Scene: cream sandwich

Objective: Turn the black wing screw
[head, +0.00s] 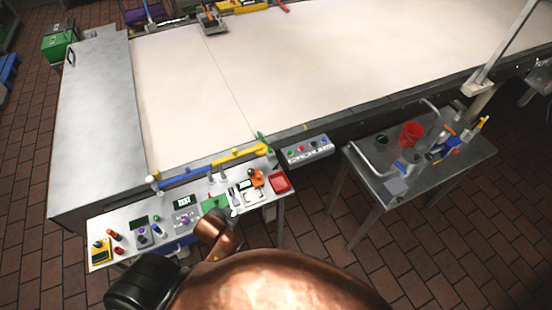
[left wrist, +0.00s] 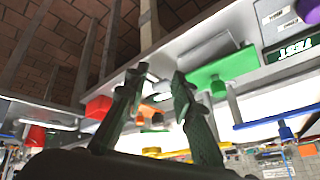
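I cannot pick out the black wing screw for certain in either view; it is too small or hidden. My left gripper (head: 224,213) is over the front edge of the narrow panel table (head: 105,229), beside a green plate (head: 212,203). In the left wrist view the two dark fingers of my left gripper (left wrist: 158,78) stand apart with nothing clearly held between them. The green plate (left wrist: 222,68) shows just right of the fingers, and a grey plate (left wrist: 203,47) behind it. My right gripper is not in view.
A TEST display (head: 184,201) and a yellow meter (head: 100,250) are to the left. A grey button box (head: 307,149) and a steel side table (head: 434,177) stand further right.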

